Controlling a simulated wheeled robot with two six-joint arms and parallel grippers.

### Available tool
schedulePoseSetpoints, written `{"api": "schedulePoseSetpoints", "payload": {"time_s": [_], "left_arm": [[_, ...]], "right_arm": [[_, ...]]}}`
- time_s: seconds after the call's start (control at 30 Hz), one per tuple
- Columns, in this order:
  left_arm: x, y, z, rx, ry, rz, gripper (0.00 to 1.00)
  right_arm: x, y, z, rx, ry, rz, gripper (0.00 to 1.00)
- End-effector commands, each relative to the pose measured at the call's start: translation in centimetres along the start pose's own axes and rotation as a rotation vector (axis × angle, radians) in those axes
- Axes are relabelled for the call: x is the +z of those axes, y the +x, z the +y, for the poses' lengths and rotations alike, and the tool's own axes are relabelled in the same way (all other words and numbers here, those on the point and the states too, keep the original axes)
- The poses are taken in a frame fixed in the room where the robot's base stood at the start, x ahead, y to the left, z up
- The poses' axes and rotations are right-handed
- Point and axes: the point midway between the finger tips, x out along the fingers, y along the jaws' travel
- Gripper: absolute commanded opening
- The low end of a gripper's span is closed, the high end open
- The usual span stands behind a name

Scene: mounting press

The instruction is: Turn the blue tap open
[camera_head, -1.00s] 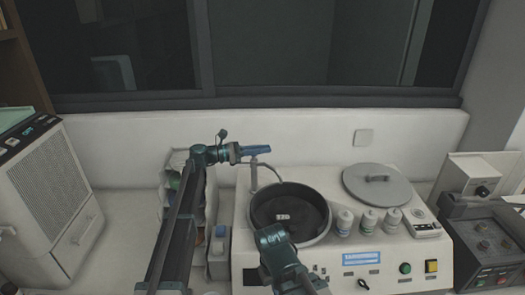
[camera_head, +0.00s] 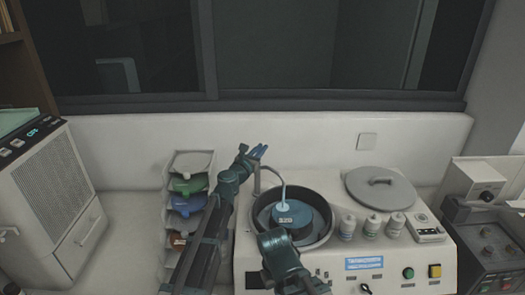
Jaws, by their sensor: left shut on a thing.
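The tap (camera_head: 257,180) is a slim upright post with a curved grey spout at the back left of the white machine. Its blue handle (camera_head: 259,151) is at the top. My left gripper (camera_head: 254,154) is shut on the blue handle, partly covering it. The spout arches over a dark round basin (camera_head: 326,222). A pale, light-blue shape (camera_head: 283,207) shows under the spout's end, over a blue disc (camera_head: 293,217) with a numbered label. I cannot tell whether this is running water. My right arm's teal link covers the basin's front; its gripper is not visible.
The grey lid (camera_head: 381,188) lies right of the basin. Several small white bottles (camera_head: 372,225) stand in front of it. A rack of coloured trays (camera_head: 186,195) is left of my left arm. The wall and window are close behind the tap.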

Motion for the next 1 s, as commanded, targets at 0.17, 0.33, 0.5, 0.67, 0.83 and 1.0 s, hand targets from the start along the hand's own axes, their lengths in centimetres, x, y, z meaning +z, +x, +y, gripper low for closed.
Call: {"api": "schedulePoseSetpoints", "payload": {"time_s": [0.17, 0.33, 0.5, 0.67, 0.83, 1.0], "left_arm": [[0.0, -0.1, 0.2, 0.153, 0.001, 0.0, 0.0], [0.0, -0.1, 0.6, 0.278, 0.001, 0.0, 0.0], [0.0, -0.1, 1.0, 0.374, 0.001, 0.0, 0.0], [0.0, -0.2, 1.2, 0.435, 0.001, 0.0, 0.0], [0.0, -0.3, 1.3, 0.469, 0.001, 0.0, 0.0], [0.0, -0.3, 1.4, 0.482, 0.001, 0.0, 0.0]], "right_arm": [[0.0, 0.0, 0.0, 0.0, 0.0, 0.0, 0.0], [0.0, 0.0, 0.0, 0.0, 0.0, 0.0, 0.0], [0.0, 0.0, 0.0, 0.0, 0.0, 0.0, 0.0], [0.0, 0.0, 0.0, 0.0, 0.0, 0.0, 0.0], [0.0, 0.0, 0.0, 0.0, 0.0, 0.0, 0.0], [0.0, 0.0, 0.0, 0.0, 0.0, 0.0, 0.0]]}}
